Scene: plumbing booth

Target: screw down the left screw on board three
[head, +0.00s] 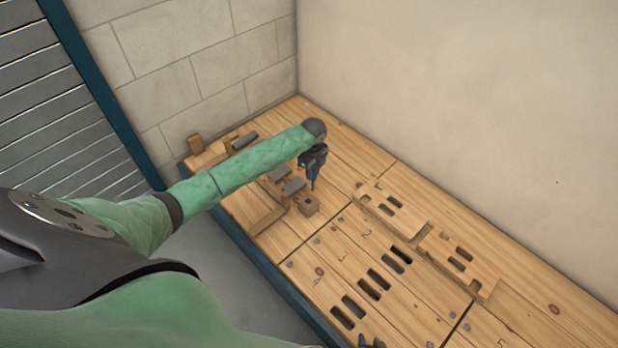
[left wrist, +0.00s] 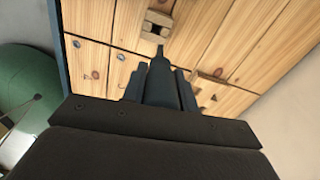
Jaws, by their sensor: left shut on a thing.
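My left gripper (head: 313,158) is shut on a dark blue driver (head: 312,172), held bit down above the bench. In the left wrist view the driver's bit (left wrist: 160,50) points toward a small wooden block with a hole (left wrist: 157,26). That block also shows in the head view (head: 308,205), just below the driver. Board three bears a "3" (head: 343,257), and a grey screw head (head: 317,240) sits near its left end, apart from the driver. A dark tip (head: 372,342) at the bottom edge appears to be my right gripper; its jaws cannot be made out.
Boards two and four, with slots and screws, lie beside board three. Notched wooden pieces (head: 392,206) (head: 458,264) rest on the bench toward the wall. Wooden pieces and grey blocks (head: 293,185) lie near my left arm. The bench around the board labels is clear.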

